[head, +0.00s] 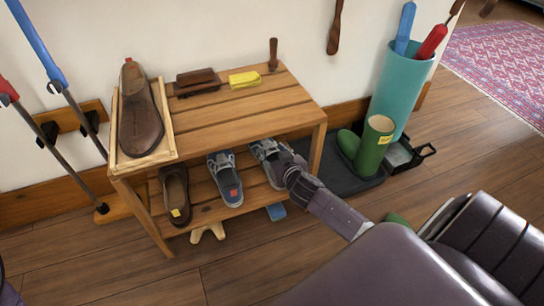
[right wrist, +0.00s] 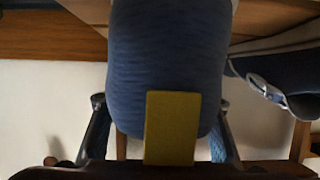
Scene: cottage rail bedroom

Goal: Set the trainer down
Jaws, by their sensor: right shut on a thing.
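A grey-blue trainer (head: 262,148) is at the right end of the bench's lower shelf. My right gripper (head: 284,162) is shut on its near end. In the right wrist view this trainer (right wrist: 165,60) is a blue shape with a yellow patch, between the fingers of the gripper (right wrist: 160,112). Its sole and any gap to the shelf are hidden. A similar trainer (head: 225,180) with a red tag stands to its left; a dark blue shoe (right wrist: 275,85) shows beside the held one in the wrist view.
The wooden bench (head: 235,112) holds a brown boot in a tray (head: 172,151), a brush (head: 197,80) and a yellow block (head: 244,79). A brown shoe (head: 175,197) is at the shelf's left. Green boots (head: 373,145) and a teal bin (head: 398,90) stand right.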

